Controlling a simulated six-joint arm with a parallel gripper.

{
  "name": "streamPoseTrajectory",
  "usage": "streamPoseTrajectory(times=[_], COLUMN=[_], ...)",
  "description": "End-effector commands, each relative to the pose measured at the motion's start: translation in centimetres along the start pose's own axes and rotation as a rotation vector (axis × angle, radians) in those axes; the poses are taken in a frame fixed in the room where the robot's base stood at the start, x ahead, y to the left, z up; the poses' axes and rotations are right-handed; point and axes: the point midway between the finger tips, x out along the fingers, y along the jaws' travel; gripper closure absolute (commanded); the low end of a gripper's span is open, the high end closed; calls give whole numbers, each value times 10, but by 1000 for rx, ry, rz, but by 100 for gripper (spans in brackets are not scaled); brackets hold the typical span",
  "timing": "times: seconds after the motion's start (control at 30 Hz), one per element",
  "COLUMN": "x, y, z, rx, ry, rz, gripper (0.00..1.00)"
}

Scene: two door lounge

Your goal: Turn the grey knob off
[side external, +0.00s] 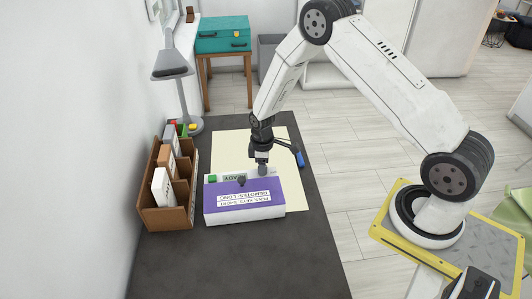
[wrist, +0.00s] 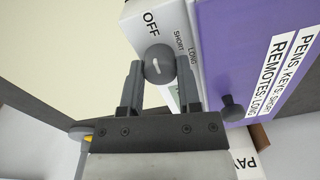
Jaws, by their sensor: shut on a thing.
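In the side view my gripper (side external: 262,160) reaches down to the box's far right part, and the knob is mostly hidden there. A smaller dark knob (wrist: 232,107) stands out from the purple face.
A blue-handled object (side external: 299,157) lies to the right. The desk front is clear.

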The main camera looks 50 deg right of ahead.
Motion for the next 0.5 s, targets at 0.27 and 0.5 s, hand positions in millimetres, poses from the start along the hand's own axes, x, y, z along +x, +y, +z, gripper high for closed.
streamPoseTrajectory(times=[0.27,0.5], x=[0,0], y=[0,0], z=[0,0], rx=[-68,-73], ry=[-1,-1], rz=[1,1], gripper=[100,100])
